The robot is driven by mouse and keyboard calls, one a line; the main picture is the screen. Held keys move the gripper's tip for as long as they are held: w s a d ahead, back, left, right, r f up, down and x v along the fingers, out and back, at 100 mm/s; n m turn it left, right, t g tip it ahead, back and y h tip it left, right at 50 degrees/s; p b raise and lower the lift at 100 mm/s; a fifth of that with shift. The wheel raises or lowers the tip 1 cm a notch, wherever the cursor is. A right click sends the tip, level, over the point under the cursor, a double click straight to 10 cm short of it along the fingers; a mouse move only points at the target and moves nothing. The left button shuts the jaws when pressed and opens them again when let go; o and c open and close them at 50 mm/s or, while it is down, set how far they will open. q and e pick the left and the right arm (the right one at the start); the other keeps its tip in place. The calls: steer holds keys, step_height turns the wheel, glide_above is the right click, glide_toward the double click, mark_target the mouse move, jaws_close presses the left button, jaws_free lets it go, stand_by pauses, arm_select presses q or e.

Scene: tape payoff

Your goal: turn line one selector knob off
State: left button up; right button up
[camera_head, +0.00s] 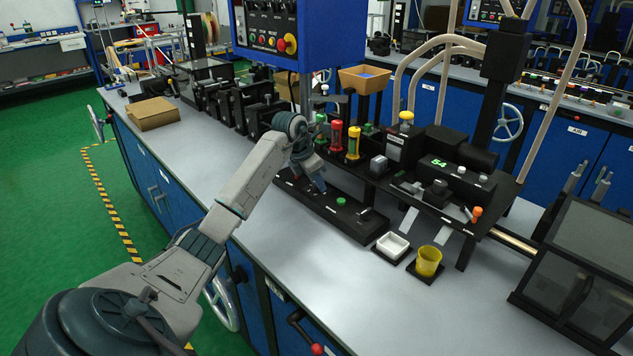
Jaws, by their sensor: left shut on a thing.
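My left gripper (318,184) reaches down from the left onto the low black control panel (321,204) along the front of the workbench. It is shut on what looks like the selector knob at the panel's left part. The fingers hide the knob, so I cannot tell which way it points. A green button (341,201) sits to the right of the gripper on the same panel, and a small dark control (366,211) sits further right. My right gripper is not in view.
Red (336,137) and yellow (353,143) cylinders stand just behind the gripper. A white tray (392,246) and a yellow cup (428,262) stand right of the panel. A blue control box (330,35) hangs above. The bench front is clear.

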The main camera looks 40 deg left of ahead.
arm_select(q)
steer(key=shift+a+m+h, duration=0.1)
steer(key=shift+m+h, duration=0.2)
steer(key=shift+m, duration=0.6)
steer(key=shift+w+m+g+h, duration=0.1)
steer(key=shift+m+g+h, duration=0.3)
steer(key=shift+m, duration=0.8)
steer(key=shift+r+m, duration=0.1)
steer(key=shift+m, duration=0.4)
steer(key=shift+a+m+g+h+b, duration=0.1)
steer(key=shift+m+g+h+b, duration=0.25)
steer(key=shift+m, duration=0.25)
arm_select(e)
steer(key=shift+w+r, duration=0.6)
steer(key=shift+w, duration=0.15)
arm_select(q)
steer(key=o, duration=1)
steer(key=shift+c, duration=0.2)
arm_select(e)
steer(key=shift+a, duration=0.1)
